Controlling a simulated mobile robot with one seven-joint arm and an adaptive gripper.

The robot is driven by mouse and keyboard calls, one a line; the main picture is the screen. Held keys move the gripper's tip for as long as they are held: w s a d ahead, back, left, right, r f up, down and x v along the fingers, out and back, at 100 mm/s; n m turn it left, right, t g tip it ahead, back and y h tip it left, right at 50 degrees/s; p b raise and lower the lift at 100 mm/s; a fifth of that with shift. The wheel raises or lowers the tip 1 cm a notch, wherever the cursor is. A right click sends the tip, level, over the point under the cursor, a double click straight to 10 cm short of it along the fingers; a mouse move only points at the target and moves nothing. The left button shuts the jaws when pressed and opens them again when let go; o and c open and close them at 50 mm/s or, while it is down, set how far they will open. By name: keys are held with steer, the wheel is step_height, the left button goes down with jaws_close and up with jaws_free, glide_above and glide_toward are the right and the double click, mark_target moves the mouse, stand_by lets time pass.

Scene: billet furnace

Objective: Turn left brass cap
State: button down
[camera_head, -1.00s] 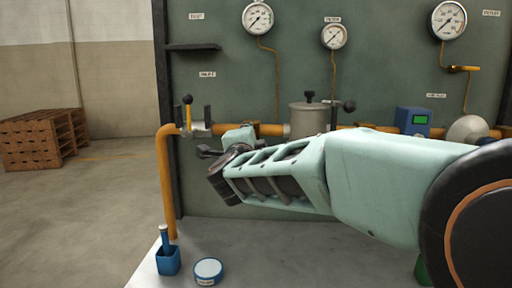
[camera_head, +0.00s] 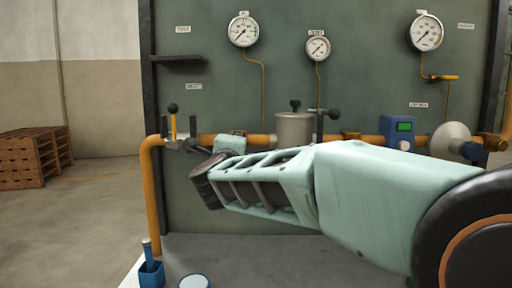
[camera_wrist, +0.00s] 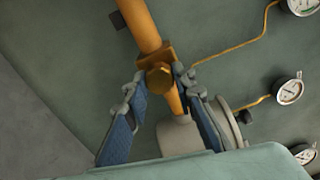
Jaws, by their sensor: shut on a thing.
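The brass cap (camera_wrist: 159,77) is a hex-headed plug on a square brass fitting in the orange pipe (camera_wrist: 141,25), seen in the middle of the wrist view. My gripper (camera_wrist: 159,82) has its two blue-padded fingers on either side of the cap and is shut on it. In the head view, my arm reaches left along the pipe run and its wrist covers the cap. Another brass fitting (camera_head: 351,134) shows on the pipe farther right, partly behind my arm; its cap cannot be made out.
A lever valve (camera_head: 173,130) stands left of my wrist and a grey canister (camera_head: 294,129) behind my arm. A blue meter (camera_head: 397,130) is at the right. A blue cup (camera_head: 151,274) and a round tin (camera_head: 194,281) are low in front.

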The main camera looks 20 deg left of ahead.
steer(key=c, duration=1.6)
jaws_free()
steer(key=v, duration=0.7)
steer(key=shift+s, duration=0.3)
steer(key=shift+r, duration=0.1)
